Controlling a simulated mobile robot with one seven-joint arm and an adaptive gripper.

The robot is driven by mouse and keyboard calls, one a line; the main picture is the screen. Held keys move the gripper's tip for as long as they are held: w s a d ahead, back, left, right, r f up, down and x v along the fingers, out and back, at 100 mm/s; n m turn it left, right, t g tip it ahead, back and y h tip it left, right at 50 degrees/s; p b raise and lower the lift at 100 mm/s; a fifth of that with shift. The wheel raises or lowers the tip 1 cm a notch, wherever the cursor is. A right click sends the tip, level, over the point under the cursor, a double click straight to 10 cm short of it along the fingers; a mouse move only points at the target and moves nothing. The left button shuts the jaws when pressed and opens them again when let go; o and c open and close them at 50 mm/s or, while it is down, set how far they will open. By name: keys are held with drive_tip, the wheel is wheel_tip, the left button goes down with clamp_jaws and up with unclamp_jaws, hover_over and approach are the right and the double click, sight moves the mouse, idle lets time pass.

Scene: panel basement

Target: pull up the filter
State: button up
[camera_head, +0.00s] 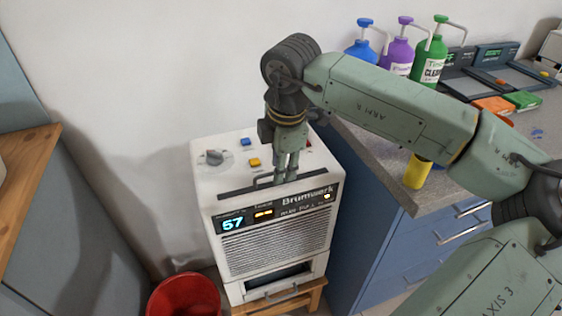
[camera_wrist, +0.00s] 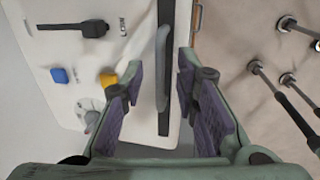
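The white Brumwerk unit (camera_head: 275,240) stands against the wall, with a display reading 57. A dark strip (camera_head: 232,194) runs along the front of its top, and a grey bar handle (camera_head: 262,181) rises from it; I take this as the filter's handle. In the wrist view the handle (camera_wrist: 162,70) lies over the dark strip (camera_wrist: 182,25), between my fingers. My gripper (camera_head: 287,170) points down at the strip. In the wrist view my gripper (camera_wrist: 160,72) is open, one finger on each side of the handle, with visible gaps. The filter's body is hidden inside the unit.
A knob (camera_head: 214,157), a blue button (camera_head: 245,142) and a yellow button (camera_head: 254,162) sit on the unit's top. A blue cabinet (camera_head: 385,240) stands close on the right, with bottles on its counter. A red bucket (camera_head: 184,298) is at the lower left.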

drive_tip(key=shift+c, duration=0.6)
clamp_jaws()
idle(0.3)
